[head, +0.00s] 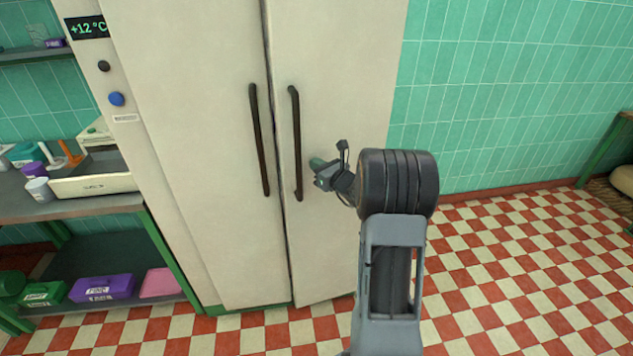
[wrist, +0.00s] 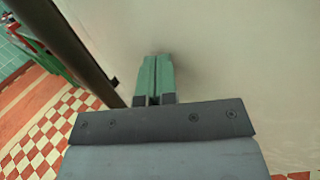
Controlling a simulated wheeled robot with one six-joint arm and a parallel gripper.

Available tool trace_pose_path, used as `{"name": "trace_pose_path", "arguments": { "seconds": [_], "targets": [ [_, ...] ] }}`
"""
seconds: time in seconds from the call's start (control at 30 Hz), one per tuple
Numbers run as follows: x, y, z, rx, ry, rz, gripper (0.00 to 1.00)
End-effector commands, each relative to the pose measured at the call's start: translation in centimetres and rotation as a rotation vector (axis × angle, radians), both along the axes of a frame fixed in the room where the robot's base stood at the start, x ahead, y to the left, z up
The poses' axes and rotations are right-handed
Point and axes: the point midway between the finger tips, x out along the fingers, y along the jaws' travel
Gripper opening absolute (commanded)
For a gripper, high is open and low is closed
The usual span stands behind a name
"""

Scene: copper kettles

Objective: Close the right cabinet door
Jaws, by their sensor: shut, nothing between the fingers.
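The right cabinet door (head: 340,60) is a tall cream panel with a dark vertical handle (head: 296,140) near its left edge. It stands close to flush with the left door (head: 190,90), with a thin dark gap between them. Its lower corner seems to sit slightly forward. My gripper (head: 317,163) is just right of the lower part of that handle. In the wrist view, the green fingers (wrist: 155,60) are together and empty, pointing at the door surface (wrist: 240,50). A shadow lies by the tips; I cannot tell whether they touch. The handle (wrist: 75,45) runs along the left there.
A counter (head: 90,206) with a scale and small containers stands left of the cabinet, with coloured boxes on a shelf below. The checkered floor (head: 500,260) is open to the right. A green-legged table (head: 602,150) is at the far right.

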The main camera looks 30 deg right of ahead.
Motion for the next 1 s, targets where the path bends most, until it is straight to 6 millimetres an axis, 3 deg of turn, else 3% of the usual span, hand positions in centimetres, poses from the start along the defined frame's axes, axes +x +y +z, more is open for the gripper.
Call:
{"name": "trace_pose_path", "arguments": {
  "seconds": [0.2,0.4,1.0],
  "targets": [
    [2.6,0.2,-0.2,-0.002,-0.001,-0.030,0.00],
    [3.9,0.7,0.0,-0.002,-0.001,-0.019,0.00],
    [4.5,1.1,0.4,-0.002,-0.008,-0.012,0.00]
  ]
}}
